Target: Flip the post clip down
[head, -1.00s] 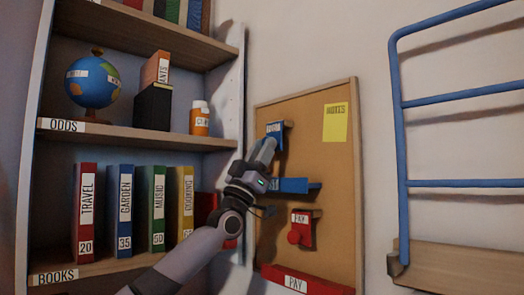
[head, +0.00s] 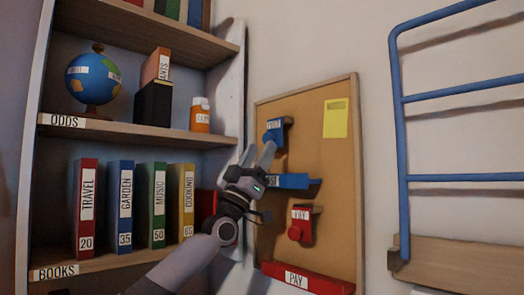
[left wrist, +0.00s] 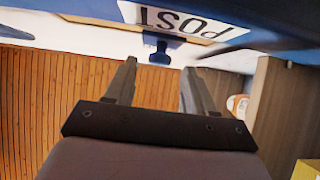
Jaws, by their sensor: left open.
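The blue clip (head: 273,131) sits high on the cork board, its label too small to read surely. A blue ledge (head: 292,181) is below it, partly behind my gripper. My left gripper (head: 257,152) points upward at the board's left edge, just below and left of the blue clip. Its fingers are spread with nothing between them. In the left wrist view, a large blue surface with an upside-down POST label (left wrist: 190,22) fills the top, beyond the open fingers (left wrist: 159,66). A small dark blue part (left wrist: 160,48) shows between the fingertips; I cannot tell which piece it is.
A red PAY clip (head: 300,222) and red PAY ledge (head: 300,279) are lower on the cork board (head: 338,190). A yellow note (head: 335,118) is at its upper right. A bookshelf (head: 140,137) stands left, close to my arm. A blue ladder rail (head: 400,150) is right.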

